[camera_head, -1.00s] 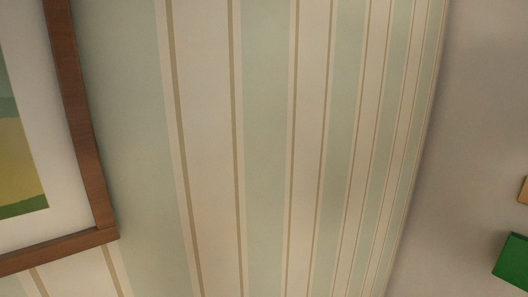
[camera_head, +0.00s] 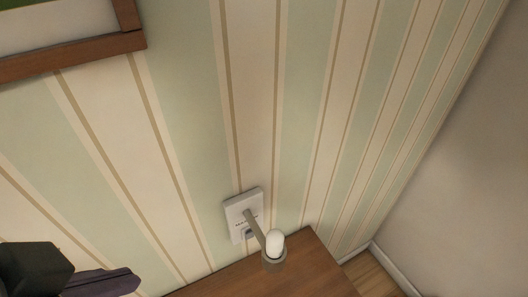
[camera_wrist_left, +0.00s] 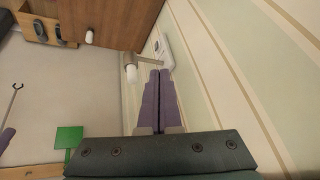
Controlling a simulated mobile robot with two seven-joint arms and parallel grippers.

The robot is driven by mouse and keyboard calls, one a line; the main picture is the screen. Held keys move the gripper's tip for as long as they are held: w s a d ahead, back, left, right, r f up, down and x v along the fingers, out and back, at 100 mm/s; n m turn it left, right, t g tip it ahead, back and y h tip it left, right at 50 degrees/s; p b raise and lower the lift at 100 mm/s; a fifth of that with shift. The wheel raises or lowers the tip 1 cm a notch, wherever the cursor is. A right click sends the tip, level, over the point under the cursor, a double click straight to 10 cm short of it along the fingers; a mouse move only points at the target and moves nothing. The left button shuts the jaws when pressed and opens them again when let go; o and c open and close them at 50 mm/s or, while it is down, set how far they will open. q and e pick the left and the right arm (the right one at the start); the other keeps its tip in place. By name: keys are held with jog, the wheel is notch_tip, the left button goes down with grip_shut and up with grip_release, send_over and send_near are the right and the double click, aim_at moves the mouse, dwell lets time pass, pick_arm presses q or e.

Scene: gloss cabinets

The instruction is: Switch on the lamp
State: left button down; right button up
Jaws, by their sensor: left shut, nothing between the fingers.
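The lamp is a small wall fixture with a white plate (camera_head: 237,207), a grey arm and a white rounded bulb (camera_head: 275,241). A small grey switch-like part (camera_head: 249,234) shows low on the plate. The bulb (camera_wrist_left: 131,74) and plate (camera_wrist_left: 166,52) also show in the left wrist view, just beyond the fingertips. My left gripper (camera_head: 128,277) is at the lower left of the head view, left of the lamp and apart from it. In the left wrist view its purple fingers (camera_wrist_left: 159,78) are together and empty. My right gripper is not in view.
A wooden top (camera_head: 285,275) lies below the lamp against the striped wall (camera_head: 190,110). A wood-framed picture (camera_head: 75,57) hangs at upper left.

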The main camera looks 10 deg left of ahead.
pick_arm(q)
jog(key=w+d+f+m+t+b, duration=0.2)
jog(key=f+m+t+b, duration=0.2)
jog(key=f+b, duration=0.7)
jog(key=w+d+f+m+t+h+b, duration=0.1)
jog(key=w+d+f+m+t+b, duration=0.2)
jog(key=f+b, duration=0.9)
jog(key=w+d+f+m+t+h+b, duration=0.1)
jog(key=f+m+t+b, duration=0.5)
jog(key=b, duration=1)
notch_tip(320, 180, down, 6)
jog(key=w+d+m, duration=0.1)
jog(key=d+m, duration=0.1)
jog(key=m, duration=0.1)
jog(key=shift+w+d+r+b, duration=0.15)
jog(key=shift+d+r+b, duration=0.05)
jog(key=shift+r+b, duration=0.1)
send_near(250, 235)
jog(key=w+d+r, duration=0.1)
jog(key=w+d, duration=0.2)
jog(key=d, duration=0.1)
jog(key=shift+w+a+r, duration=0.25)
jog(key=shift+w+a, duration=0.4)
jog(key=shift+w, duration=0.1)
jog(key=shift+w+a+r, duration=0.2)
jog(key=shift+w+a, duration=0.45)
jog(key=shift+w, duration=0.1)
